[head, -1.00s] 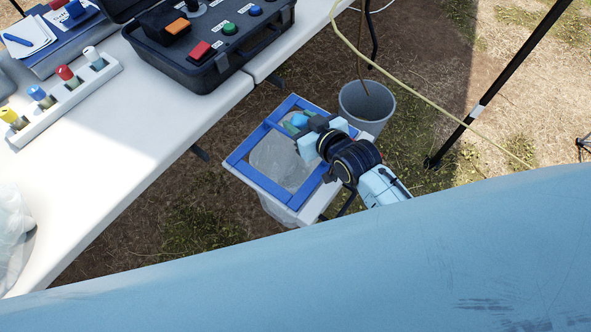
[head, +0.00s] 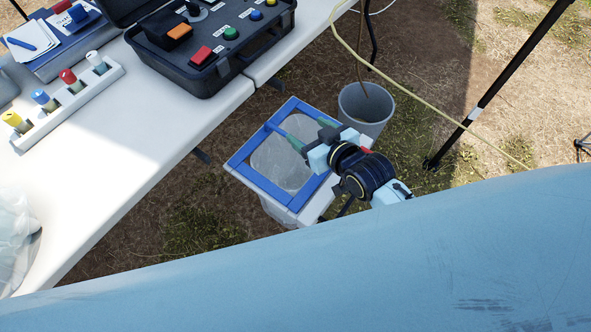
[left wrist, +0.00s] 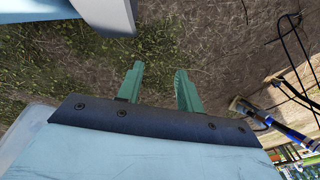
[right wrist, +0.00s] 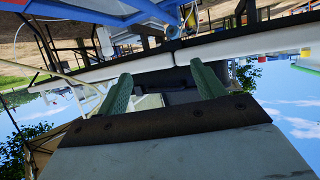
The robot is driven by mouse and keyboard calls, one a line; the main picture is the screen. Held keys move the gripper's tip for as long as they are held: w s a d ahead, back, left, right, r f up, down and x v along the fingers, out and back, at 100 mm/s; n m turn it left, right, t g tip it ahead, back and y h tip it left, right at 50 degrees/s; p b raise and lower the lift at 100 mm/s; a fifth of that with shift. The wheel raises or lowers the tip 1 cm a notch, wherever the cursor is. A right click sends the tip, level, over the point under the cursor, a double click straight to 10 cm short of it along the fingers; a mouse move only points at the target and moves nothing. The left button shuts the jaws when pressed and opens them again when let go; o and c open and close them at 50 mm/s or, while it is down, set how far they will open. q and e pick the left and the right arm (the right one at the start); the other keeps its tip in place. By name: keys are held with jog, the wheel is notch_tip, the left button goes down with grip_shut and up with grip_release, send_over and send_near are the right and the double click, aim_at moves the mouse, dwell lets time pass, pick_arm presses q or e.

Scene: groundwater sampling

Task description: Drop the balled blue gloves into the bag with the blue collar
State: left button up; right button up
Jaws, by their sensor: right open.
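The bag (head: 283,168) is clear plastic and hangs inside a rectangular blue collar (head: 262,183) on a white stand beside the table. My right gripper (head: 308,131) is over the far right part of the collar in the head view. Its green fingers are apart with nothing visible between them. They also show spread and empty in the right wrist view (right wrist: 162,80). The balled blue gloves are not visible in any view now; whether they lie inside the bag cannot be told. My left gripper (left wrist: 160,75) is open and empty above grassy ground, outside the head view.
A grey bucket (head: 366,112) stands just behind the collar, with a brown line in it. A yellow hose (head: 430,103) and a black pole (head: 498,82) are at the right. The white table (head: 140,150) at left holds a black case (head: 215,62) and a vial rack (head: 68,110).

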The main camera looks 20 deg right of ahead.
pick_arm(q)
jog(key=s+a+f+p, duration=0.1)
jog(key=s+f+p, duration=0.1)
jog(key=s, duration=0.5)
jog(key=shift+f+g, duration=0.4)
jog(key=shift+f, duration=0.1)
pick_arm(e)
jog(key=v, duration=0.9)
jog(key=shift+s, duration=0.25)
pick_arm(q)
jog(key=shift+a, duration=0.1)
pick_arm(e)
jog(key=shift+d+r, duration=0.1)
